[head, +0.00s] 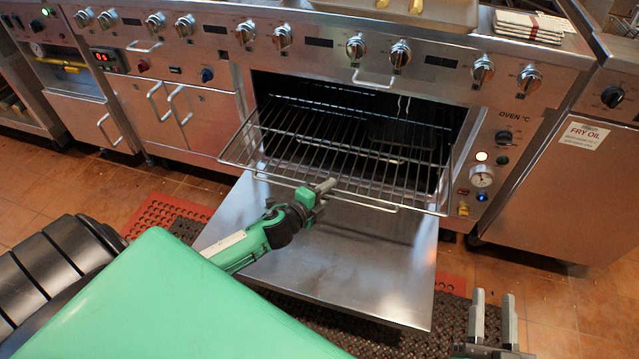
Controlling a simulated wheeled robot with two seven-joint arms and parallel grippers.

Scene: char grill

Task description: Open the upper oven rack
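The oven's upper rack (290,150), a wire grid, sticks out of the oven opening (400,115) over the lowered steel door (370,265). A thin bar runs along and just below its front edge. My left gripper (322,188) is at the middle of that front bar, overlapping it in the picture. Its fingers look close together, but whether they clasp the bar is unclear. My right gripper (493,312) is open and empty at the bottom right, apart from the rack. Another rack shows faintly lower inside the dark oven.
Knobs (400,54) and a fixed handle (372,82) line the panel above the oven. A gauge (481,176) is to its right. A fryer cabinet (560,180) stands at the right. Mats (165,212) lie on the tiled floor. A tray (450,14) sits on top.

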